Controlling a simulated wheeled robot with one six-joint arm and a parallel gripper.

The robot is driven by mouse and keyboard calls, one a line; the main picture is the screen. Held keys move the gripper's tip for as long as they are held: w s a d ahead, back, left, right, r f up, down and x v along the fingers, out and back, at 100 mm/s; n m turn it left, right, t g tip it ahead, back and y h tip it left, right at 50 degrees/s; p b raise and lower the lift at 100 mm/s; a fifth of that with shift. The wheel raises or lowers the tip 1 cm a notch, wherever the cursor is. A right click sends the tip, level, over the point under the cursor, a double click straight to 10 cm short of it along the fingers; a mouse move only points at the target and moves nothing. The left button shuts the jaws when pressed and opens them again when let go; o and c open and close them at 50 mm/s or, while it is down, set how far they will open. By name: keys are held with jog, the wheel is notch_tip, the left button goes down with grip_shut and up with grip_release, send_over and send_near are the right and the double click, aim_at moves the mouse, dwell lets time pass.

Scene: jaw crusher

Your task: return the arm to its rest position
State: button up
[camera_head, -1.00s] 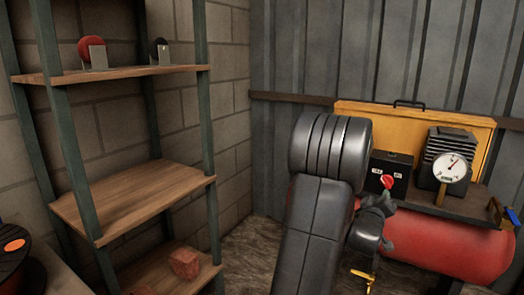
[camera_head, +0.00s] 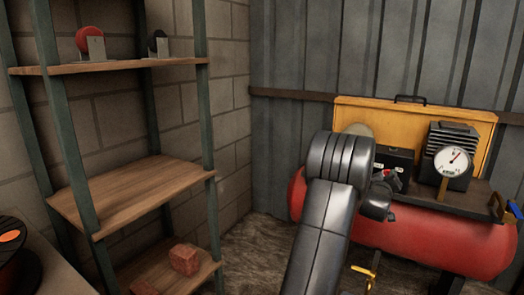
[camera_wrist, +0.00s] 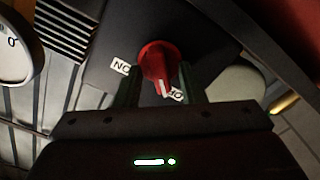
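My gripper (camera_wrist: 160,88) is open in the wrist view, its two dark fingers apart. A red knob (camera_wrist: 157,60) with a white pointer line shows between and just beyond the fingertips. I cannot tell whether they touch it. The pointer faces down in the picture, beside a partly hidden label. The knob sits on a black switch box (camera_wrist: 105,75) with two white labels. In the head view, my gripper (camera_head: 386,186) is in front of the black switch box (camera_head: 394,158), small and partly hidden by my wrist. My arm reaches up from the bottom and bends toward the box.
A red tank (camera_head: 440,238) carries the box and a pressure gauge (camera_head: 452,161). A yellow panel (camera_head: 365,117) stands behind. A shelf unit (camera_head: 140,190) with wheel-like parts and a reddish block (camera_head: 184,259) stands left. Open floor lies between shelf and tank.

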jog(key=shift+s+d+m+p, duration=0.1)
jog(key=shift+m+p, duration=0.15)
jog(key=shift+m, duration=1.7)
jog(key=shift+d+m+p, duration=0.1)
jog(key=shift+m+p, duration=0.1)
jog(key=shift+m, duration=1.75)
